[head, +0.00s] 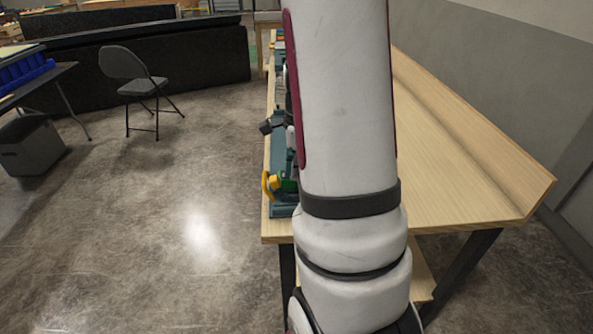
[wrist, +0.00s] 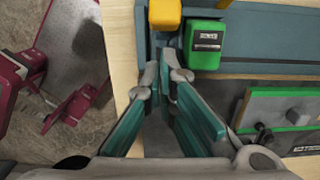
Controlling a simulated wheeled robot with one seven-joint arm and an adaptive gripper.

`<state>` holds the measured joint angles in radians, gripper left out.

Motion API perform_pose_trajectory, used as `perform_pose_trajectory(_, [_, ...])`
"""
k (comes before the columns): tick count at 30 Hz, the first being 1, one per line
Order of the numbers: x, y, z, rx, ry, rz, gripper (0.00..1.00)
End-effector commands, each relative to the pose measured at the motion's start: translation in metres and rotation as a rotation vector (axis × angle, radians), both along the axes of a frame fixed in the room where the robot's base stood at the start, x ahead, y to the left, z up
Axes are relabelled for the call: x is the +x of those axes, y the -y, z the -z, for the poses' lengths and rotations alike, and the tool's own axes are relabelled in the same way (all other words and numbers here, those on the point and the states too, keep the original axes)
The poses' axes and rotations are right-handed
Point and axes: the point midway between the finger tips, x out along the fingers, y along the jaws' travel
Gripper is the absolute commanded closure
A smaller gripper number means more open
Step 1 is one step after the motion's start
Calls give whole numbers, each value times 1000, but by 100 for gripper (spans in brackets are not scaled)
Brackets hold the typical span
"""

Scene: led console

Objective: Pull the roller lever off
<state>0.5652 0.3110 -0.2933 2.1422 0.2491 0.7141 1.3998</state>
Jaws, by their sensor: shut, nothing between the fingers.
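My gripper (wrist: 166,72) shows in the wrist view with its teal-padded fingers converging at the tips, shut and empty. Just beyond the tips is a teal console (wrist: 270,40) with a yellow part (wrist: 166,14) and a green block (wrist: 204,45) bearing a small label I cannot read. The tips are below and left of the green block. In the head view the yellow part (head: 267,185) sits at the console's near end, and a dark knob-like part (head: 265,127) juts left farther back. I cannot tell which part is the roller lever. My arm hides the gripper there.
The console is on a long wooden table (head: 455,150) with a raised right edge. A green-edged panel (wrist: 285,108) with dark fittings lies right of my fingers. A folding chair (head: 137,85) stands at the left, and open floor (head: 190,210) lies left of the table.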

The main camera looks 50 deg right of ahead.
Motion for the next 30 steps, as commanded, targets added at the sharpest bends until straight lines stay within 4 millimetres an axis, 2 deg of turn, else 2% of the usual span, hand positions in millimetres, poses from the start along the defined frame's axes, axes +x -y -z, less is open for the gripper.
perform_pose_trajectory(6, [-1,0,-11,1,-1,0,100])
perform_pose_trajectory(17, [-1,0,-11,1,0,1,100])
perform_pose_trajectory(22, [-7,5,-17,1,-1,1,100])
perform_pose_trajectory(27, [-24,19,-30,0,0,-2,100])
perform_pose_trajectory(30, [-15,15,-53,-4,6,-10,100])
